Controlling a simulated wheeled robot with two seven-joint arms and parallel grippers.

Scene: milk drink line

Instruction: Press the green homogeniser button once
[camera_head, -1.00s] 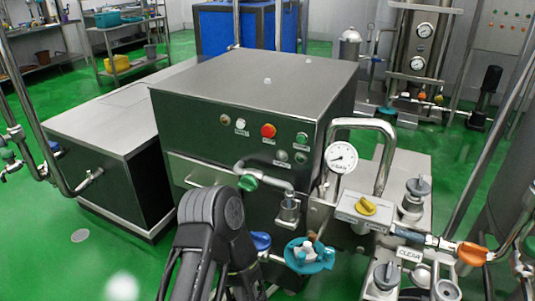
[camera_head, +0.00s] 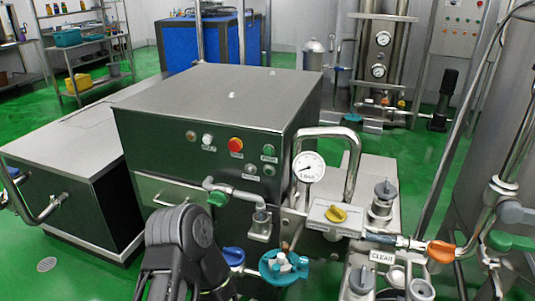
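The homogeniser (camera_head: 215,110) is a dark steel cabinet with a brushed top, in the middle of the head view. Its front panel carries a small green button (camera_head: 269,149) at the upper right, with a label under it. A larger red button (camera_head: 235,145) is to its left, then a white one (camera_head: 207,140) and a dull brownish one (camera_head: 190,135). A black arm link of mine (camera_head: 180,245) rises at the bottom, left of centre, below and in front of the panel. No fingertips can be made out, and nothing touches the green button.
A pressure gauge (camera_head: 308,167) and a curved steel pipe (camera_head: 350,165) stand right of the panel. The air directly before the button is clear.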

